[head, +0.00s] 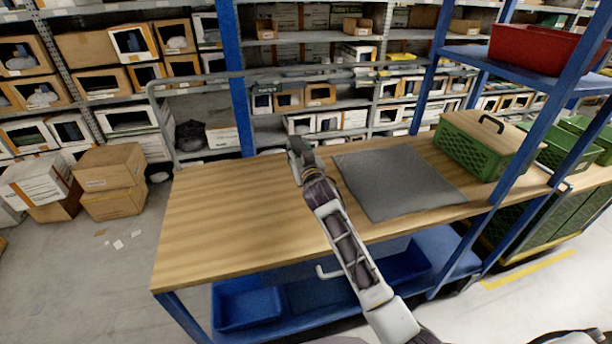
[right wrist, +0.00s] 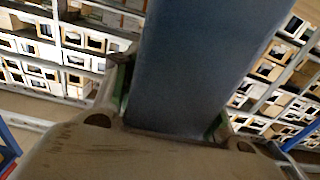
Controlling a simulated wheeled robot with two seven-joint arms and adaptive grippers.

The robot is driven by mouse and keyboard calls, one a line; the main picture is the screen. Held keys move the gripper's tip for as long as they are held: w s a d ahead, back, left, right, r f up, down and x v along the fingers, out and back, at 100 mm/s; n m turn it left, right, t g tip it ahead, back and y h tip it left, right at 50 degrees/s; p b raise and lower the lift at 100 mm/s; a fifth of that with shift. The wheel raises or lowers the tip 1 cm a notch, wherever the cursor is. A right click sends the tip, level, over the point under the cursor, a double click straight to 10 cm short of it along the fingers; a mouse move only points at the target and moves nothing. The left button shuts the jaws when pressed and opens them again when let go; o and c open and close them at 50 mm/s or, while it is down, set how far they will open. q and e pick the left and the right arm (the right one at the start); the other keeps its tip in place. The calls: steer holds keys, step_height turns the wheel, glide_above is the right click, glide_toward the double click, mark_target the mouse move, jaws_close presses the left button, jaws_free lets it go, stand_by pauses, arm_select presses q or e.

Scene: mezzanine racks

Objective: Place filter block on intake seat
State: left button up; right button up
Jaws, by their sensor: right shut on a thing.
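My right gripper (head: 298,155) reaches over the back of the wooden table, just left of the grey mat. In the right wrist view, it is shut on a smooth blue-grey block, which I take as the filter block (right wrist: 195,65). The block fills the space between the two fingers and runs out of the top of the picture. In the head view the arm and gripper mostly hide the block. I cannot make out a clear intake seat; the flat grey mat (head: 395,180) lies bare on the table. My left gripper is not in view.
The wooden table (head: 220,215) is clear on its left half. A green crate with a wooden lid (head: 485,140) stands at the right end. Blue posts (head: 238,80) rise behind and at the right, under a shelf with a red bin (head: 545,48). Cardboard boxes (head: 110,180) stand at left.

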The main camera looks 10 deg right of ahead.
step_height(320, 180, down, 4)
steer(key=shift+f, duration=0.1)
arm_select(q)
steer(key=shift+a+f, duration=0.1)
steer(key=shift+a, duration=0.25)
